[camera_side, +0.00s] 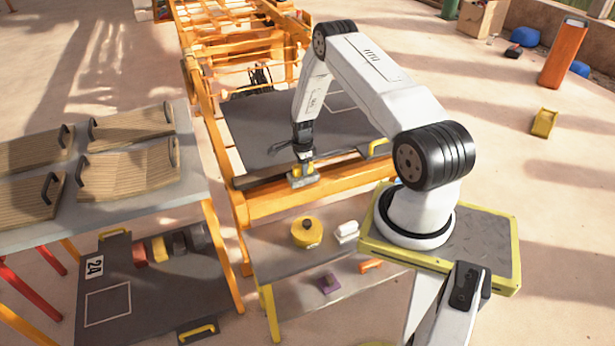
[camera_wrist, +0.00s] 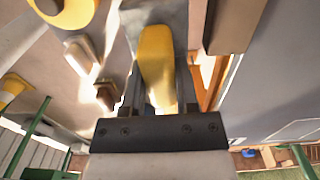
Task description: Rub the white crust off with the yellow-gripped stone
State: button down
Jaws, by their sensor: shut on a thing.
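My gripper (camera_side: 303,160) is shut on the yellow grip of the stone (camera_side: 303,180), a grey block, in the side view. The stone is over the orange front beam (camera_side: 330,191) of the press, by the end of a dark brown bar (camera_side: 262,177). I cannot tell whether it touches either. In the wrist view the yellow grip (camera_wrist: 157,65) is between the fingers of my gripper (camera_wrist: 158,88), with grey stone (camera_wrist: 155,12) beyond it. I cannot make out the white crust for certain in either view.
A grey plate (camera_side: 285,115) lies behind the beam. A lower shelf (camera_side: 275,262) holds a round yellow thing (camera_side: 307,232) and a white block (camera_side: 346,231). A table (camera_side: 180,190) with curved wooden boards (camera_side: 125,172) stands at left, above a dark panel (camera_side: 165,285) with small blocks.

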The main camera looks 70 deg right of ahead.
jog(key=shift+w+r, duration=0.1)
jog(key=shift+r, duration=2.3)
